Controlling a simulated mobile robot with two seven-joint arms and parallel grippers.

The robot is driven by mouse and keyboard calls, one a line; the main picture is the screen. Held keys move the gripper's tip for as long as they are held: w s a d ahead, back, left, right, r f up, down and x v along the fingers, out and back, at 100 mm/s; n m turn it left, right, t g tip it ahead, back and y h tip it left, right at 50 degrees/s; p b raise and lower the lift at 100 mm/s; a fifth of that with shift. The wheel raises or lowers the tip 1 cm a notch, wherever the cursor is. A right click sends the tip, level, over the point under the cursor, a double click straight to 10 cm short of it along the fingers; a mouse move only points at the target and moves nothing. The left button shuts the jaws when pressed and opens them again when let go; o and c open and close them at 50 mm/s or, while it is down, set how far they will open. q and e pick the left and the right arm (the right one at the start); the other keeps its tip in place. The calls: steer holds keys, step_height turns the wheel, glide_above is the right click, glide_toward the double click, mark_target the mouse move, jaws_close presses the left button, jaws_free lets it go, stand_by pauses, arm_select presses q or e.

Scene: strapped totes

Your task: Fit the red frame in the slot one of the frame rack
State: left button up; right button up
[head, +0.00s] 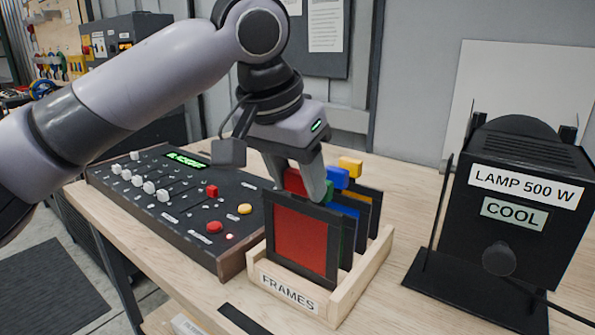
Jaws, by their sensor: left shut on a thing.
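The red frame (300,241) is a dark-edged square with a red pane and a red tab on top. It stands upright at the front end of the wooden frame rack (290,292), which has a FRAMES label. My left gripper (297,184) is above the rack, shut on the red frame's tab. The frame's lower edge is at the rack's front wall; I cannot tell whether it is seated in the slot. Behind it stand frames with a green tab (328,192), a blue tab (338,177) and a yellow tab (351,167), partly hidden. My right gripper is not in view.
A control desk (185,210) with sliders and buttons lies close to the rack's left. A black lamp (515,200) labelled LAMP 500 W and COOL stands on the right. Bare wooden table (410,205) shows between rack and lamp.

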arm_select(q)
steer(key=shift+f+b, duration=0.35)
steer(key=shift+f, duration=1.05)
steer(key=o, duration=1.2)
steer(key=shift+o, duration=0.2)
